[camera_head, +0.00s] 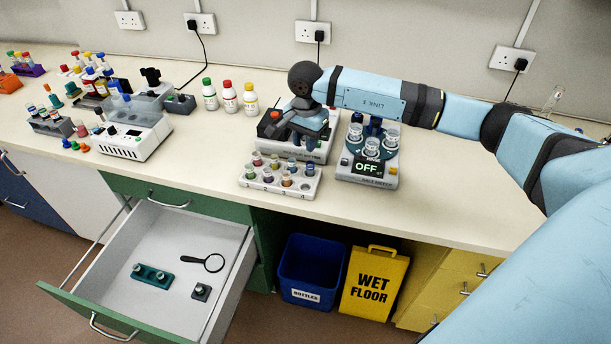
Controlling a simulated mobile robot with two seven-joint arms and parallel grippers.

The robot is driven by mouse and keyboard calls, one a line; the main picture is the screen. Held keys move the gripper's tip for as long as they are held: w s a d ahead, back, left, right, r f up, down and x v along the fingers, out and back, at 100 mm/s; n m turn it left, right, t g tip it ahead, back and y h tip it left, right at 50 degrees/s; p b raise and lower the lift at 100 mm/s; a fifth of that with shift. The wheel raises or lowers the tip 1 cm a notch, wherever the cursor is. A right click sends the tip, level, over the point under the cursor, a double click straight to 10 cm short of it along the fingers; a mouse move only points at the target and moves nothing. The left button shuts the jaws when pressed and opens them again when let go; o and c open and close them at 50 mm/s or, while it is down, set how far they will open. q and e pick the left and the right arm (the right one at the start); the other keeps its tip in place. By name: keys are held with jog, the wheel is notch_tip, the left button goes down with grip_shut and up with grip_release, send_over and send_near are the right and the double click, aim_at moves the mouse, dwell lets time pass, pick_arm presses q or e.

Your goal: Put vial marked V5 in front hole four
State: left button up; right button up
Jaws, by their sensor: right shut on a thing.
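A white vial rack (279,190) stands near the bench's front edge, with numbers along its front face. Several small vials with coloured contents stand in its two rows. Front hole four (306,188), at the right end, looks empty. I cannot read a V5 mark on any vial. My right gripper (307,127) points down over the grey device (318,154) behind the rack. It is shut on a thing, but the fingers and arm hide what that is. My left gripper is not in view.
A round mixer (366,175) reading OFF holds clear vessels just right of the rack. An open drawer (165,235) juts out below left. Bench left of the rack is clear.

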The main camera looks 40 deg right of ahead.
notch_tip(320, 180, down, 9)
jog(key=shift+r+p, duration=0.1)
jog(key=shift+p, duration=0.6)
notch_tip(320, 180, down, 4)
jog(key=shift+f+p, duration=0.1)
jog(key=shift+p, duration=0.3)
jog(key=shift+f+b, duration=0.3)
jog(key=shift+b, duration=0.15)
jog(key=o, duration=0.9)
